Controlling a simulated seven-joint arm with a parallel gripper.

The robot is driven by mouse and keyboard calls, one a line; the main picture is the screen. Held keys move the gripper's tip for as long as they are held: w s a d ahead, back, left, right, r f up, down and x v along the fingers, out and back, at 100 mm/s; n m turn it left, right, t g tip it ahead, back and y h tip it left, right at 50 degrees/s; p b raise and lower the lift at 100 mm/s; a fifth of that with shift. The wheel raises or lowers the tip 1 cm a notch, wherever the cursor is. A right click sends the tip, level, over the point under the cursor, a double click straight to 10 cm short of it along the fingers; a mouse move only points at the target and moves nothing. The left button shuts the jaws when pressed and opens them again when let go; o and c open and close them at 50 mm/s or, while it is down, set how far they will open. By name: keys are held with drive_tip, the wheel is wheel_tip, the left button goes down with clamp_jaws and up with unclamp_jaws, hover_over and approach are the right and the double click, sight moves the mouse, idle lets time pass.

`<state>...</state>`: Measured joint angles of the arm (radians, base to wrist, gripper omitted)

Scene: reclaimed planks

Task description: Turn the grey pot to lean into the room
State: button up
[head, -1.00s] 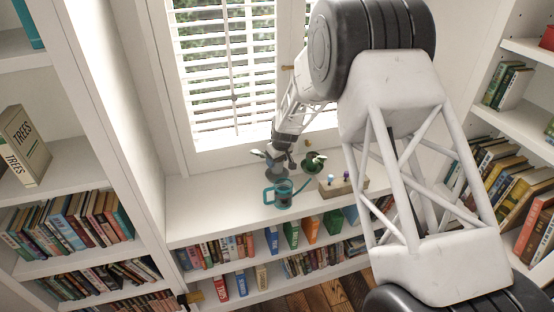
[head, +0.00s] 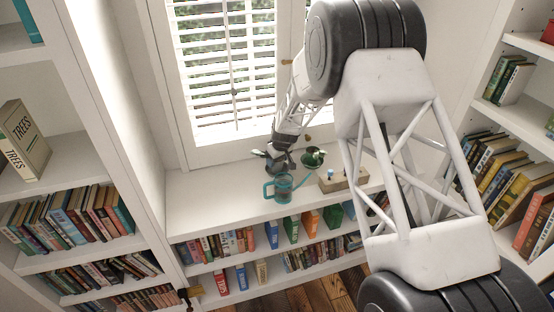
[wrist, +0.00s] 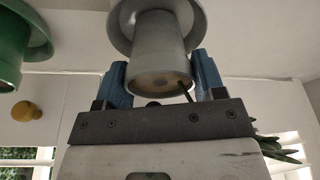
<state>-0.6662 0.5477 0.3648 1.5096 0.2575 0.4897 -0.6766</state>
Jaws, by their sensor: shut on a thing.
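The grey pot (wrist: 158,50) shows large in the wrist view, with brown soil in its mouth, a thin dark stem and a wide grey saucer at its far end. The two blue fingers of my gripper (wrist: 162,78) stand on either side of it, shut on it. Some green leaves (wrist: 284,150) show at the lower right of the wrist view. In the head view, my gripper (head: 281,158) is down at the plant on the white ledge below the window. The pot there is mostly hidden by my gripper; I cannot tell which way it leans.
A green pot (head: 314,158) stands close right of my gripper. A teal watering can (head: 283,189) stands just in front. A wooden block (head: 345,180) with small items lies to the right. The ledge (head: 212,205) is clear at left. Bookshelves flank both sides.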

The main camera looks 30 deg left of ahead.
sight(281, 161)
drive_tip(key=o, duration=1.3)
drive_tip(key=shift+c, duration=0.2)
drive_tip(key=shift+r, duration=0.15)
drive_tip(key=shift+v, duration=3.8)
